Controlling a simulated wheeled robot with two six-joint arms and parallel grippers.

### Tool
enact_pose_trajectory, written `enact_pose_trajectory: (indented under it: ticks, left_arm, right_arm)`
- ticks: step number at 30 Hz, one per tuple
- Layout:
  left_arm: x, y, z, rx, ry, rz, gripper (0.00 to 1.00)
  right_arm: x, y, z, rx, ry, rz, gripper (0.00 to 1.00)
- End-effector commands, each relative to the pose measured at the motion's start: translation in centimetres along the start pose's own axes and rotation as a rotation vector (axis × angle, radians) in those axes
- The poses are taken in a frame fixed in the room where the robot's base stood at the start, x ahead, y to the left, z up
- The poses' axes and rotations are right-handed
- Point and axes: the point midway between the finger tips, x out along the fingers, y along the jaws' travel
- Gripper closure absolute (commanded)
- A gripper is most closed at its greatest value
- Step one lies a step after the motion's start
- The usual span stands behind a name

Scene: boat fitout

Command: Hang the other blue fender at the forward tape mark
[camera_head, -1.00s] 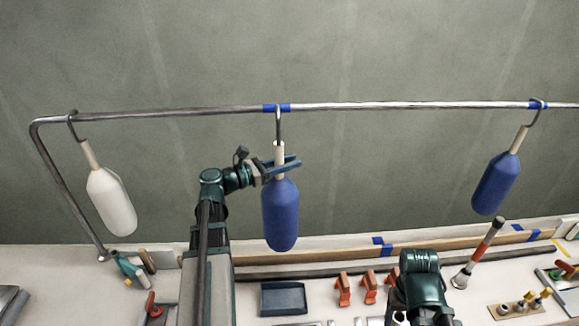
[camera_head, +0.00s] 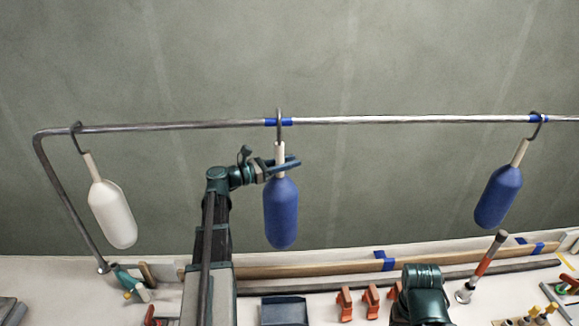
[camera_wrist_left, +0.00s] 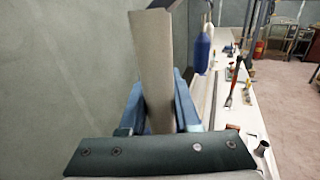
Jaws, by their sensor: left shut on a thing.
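A blue fender (camera_head: 281,212) hangs upright below my left gripper (camera_head: 287,162), which is shut on its pale neck. In the left wrist view the pale neck (camera_wrist_left: 152,70) stands between my blue fingers. Its grey hook (camera_head: 279,122) crosses the rail (camera_head: 400,120) at a blue tape mark (camera_head: 271,122), its top a little above the rail; I cannot tell whether it bears on it. Another blue fender (camera_head: 498,197) hangs tilted by its hook at the right tape mark (camera_head: 540,118). My right gripper is not seen; only part of that arm shows.
A white fender (camera_head: 112,213) hangs from the rail's left end. The rail between the two blue fenders is clear.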

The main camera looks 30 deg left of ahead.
Motion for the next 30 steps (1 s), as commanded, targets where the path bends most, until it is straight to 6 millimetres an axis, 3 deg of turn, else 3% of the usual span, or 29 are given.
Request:
enact_pose_trajectory:
  ticks: [23,30]
  left_arm:
    - [2.2,5.4,0.0,-0.001,-0.002,0.000,1.00]
    - [2.1,5.0,-2.2,-0.001,-0.002,0.000,1.00]
  right_arm:
    - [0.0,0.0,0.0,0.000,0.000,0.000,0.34]
    - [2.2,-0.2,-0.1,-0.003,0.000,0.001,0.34]
